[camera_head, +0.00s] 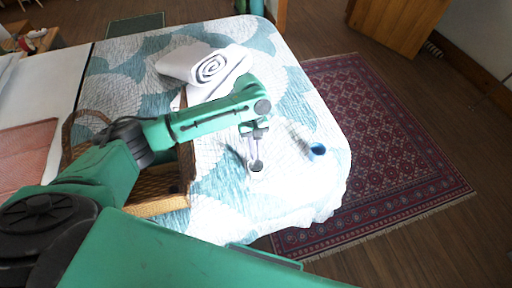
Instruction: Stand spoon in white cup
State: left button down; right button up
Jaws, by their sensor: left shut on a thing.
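My left gripper (257,130) reaches over the bed from the left and points down. It is shut on a thin grey spoon (257,151), which hangs below the fingers. The spoon's lower end shows as a small dark oval (257,167) against the white and teal quilt. I cannot tell whether it touches the quilt or something pale there. I cannot make out a white cup clearly against the pale quilt. My right gripper is not in view.
A small blue round object (317,149) lies on the quilt (300,185) right of the gripper. A rolled white towel (206,68) lies behind my left arm. A wicker basket (158,207) is partly hidden under my arm. A red patterned rug (395,140) lies beyond the bed's right edge.

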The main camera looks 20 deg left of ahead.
pick_arm(q)
jog(key=shift+f, duration=0.5)
jog(key=c, duration=0.9)
grip_release()
jog(key=b+v, duration=0.1)
jog(key=v, duration=1.3)
jog(key=shift+w+r, duration=0.2)
jog(key=shift+r, duration=0.05)
